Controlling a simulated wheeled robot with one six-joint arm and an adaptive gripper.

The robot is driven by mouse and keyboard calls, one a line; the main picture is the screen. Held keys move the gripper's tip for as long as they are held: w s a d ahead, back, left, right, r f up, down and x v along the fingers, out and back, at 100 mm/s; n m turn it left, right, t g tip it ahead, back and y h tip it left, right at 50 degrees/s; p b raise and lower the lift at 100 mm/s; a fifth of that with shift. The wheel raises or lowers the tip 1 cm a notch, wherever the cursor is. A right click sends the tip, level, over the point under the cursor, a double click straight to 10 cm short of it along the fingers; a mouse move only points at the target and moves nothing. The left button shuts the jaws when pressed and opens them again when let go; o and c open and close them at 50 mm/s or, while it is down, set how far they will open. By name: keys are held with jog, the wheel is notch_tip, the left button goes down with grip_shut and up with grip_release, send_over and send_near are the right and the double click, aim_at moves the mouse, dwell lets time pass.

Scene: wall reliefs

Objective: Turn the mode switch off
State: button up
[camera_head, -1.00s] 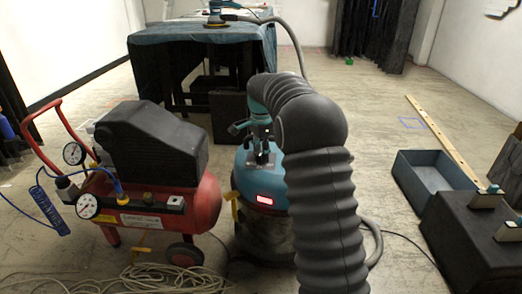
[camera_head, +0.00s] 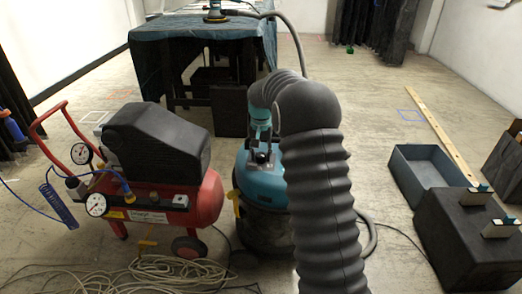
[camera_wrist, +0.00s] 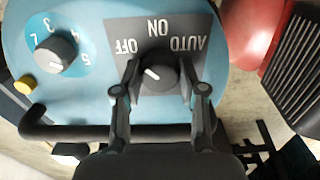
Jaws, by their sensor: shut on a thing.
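The mode switch (camera_wrist: 160,80) is a dark round knob with a white mark, on a grey plate lettered OFF, ON and AUTO, upside down in the wrist view. Its mark points up-left, towards OFF. My gripper (camera_wrist: 159,70) has one finger on each side of the knob and is shut on it. The panel belongs to the blue-topped vacuum (camera_head: 260,184), in the middle of the head view. My grey arm hides its right part. In the head view, my gripper (camera_head: 262,153) is over the vacuum's top; the knob is too small to tell there.
A red compressor (camera_head: 160,195) stands left of the vacuum, with a loose hose (camera_head: 165,272) on the floor. An open blue bin (camera_head: 425,172) and a dark box (camera_head: 462,240) are at right.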

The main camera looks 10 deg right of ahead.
aim_at(261, 154)
jog(key=shift+n+p, duration=0.5)
jog(key=shift+n, duration=1)
jog(key=o, duration=1.1)
jog(key=shift+o, duration=0.2)
notch_tip(261, 154, up, 12)
jog(key=shift+w, duration=0.1)
